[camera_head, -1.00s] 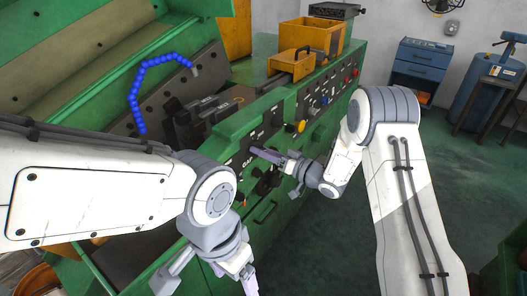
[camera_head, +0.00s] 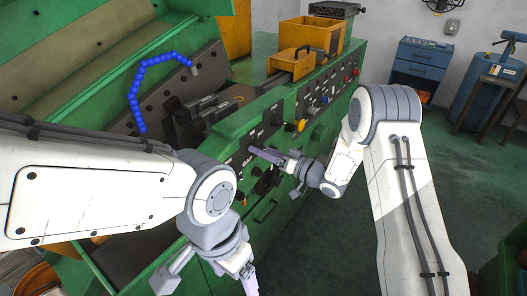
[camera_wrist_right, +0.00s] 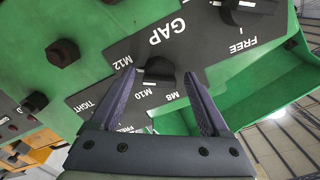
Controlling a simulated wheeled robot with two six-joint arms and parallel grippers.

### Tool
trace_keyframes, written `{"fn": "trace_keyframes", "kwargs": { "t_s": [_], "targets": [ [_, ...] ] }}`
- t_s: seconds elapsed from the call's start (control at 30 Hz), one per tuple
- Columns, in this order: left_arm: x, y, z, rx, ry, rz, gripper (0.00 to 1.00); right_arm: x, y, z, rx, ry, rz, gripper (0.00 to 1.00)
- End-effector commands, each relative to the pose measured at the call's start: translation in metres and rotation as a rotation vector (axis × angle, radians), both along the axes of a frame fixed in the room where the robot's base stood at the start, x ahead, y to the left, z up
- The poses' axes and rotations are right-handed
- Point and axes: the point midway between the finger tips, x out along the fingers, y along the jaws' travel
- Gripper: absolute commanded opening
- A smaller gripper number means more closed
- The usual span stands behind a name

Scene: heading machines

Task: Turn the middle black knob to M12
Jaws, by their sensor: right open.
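The middle black knob (camera_wrist_right: 159,69) sits on a dark plate marked GAP, with M12, M10 and M8 around it, in the right wrist view. My right gripper (camera_wrist_right: 160,77) is open, with one purple-grey finger on each side of this knob. Whether the fingers touch it is unclear. The knob's pointer setting cannot be read clearly. In the head view my right gripper (camera_head: 255,150) is at the green machine's front panel, where the arm and fingers hide part of the controls. My left gripper (camera_head: 249,282) is at the bottom edge, partly cut off.
Another black knob (camera_wrist_right: 243,10) is by the FREE label, and one (camera_wrist_right: 63,52) lies to the left. The green machine (camera_head: 222,135) carries a yellow knob (camera_head: 300,126) and several buttons. Open green floor (camera_head: 340,245) lies to the right.

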Motion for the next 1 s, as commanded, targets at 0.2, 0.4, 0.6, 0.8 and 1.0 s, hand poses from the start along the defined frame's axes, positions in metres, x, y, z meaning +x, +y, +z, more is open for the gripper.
{"fn": "trace_keyframes", "kwargs": {
  "t_s": [0.2,0.4,0.6,0.8,1.0],
  "targets": [
    [0.000,0.000,-0.016,0.000,0.000,-0.001,0.80,-0.019,-0.030,-0.004,0.000,0.001,-0.007,0.80],
    [0.000,0.000,-0.028,0.000,0.000,-0.001,0.80,-0.043,-0.062,-0.003,0.000,0.001,-0.007,0.80],
    [0.000,0.000,-0.033,0.000,0.000,-0.002,0.80,-0.057,-0.080,-0.002,0.001,0.001,-0.004,0.80],
    [0.000,0.000,-0.033,0.000,0.000,-0.002,0.80,-0.060,-0.083,0.000,0.000,0.001,-0.001,0.80],
    [0.000,0.000,-0.033,0.000,0.000,-0.002,0.80,-0.060,-0.082,0.000,0.000,0.001,-0.001,0.80]
  ]
}}
